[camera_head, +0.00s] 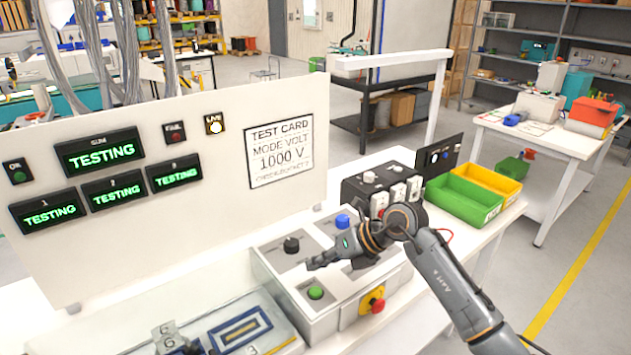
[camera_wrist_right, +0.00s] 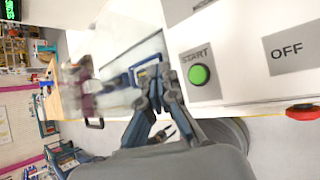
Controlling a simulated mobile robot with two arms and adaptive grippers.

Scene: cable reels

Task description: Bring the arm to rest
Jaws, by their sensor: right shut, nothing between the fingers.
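My right arm (camera_head: 450,280) comes in from the lower right in the head view. My right gripper (camera_head: 312,264) is shut and empty, above the sloped control box (camera_head: 285,262). In the head view it is near the box's black knob (camera_head: 291,244) and green button (camera_head: 315,292). In the right wrist view the closed fingers (camera_wrist_right: 158,75) are left of the green START button (camera_wrist_right: 199,74), apart from it in the picture. My left gripper is not in view.
A white panel (camera_head: 200,230) with several TESTING displays stands behind the box; its LIVE lamp (camera_head: 214,125) is lit. A red knob (camera_head: 377,300) sits on the box's front. Green (camera_head: 462,200) and yellow (camera_head: 490,178) bins stand at the right. Floor beyond is open.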

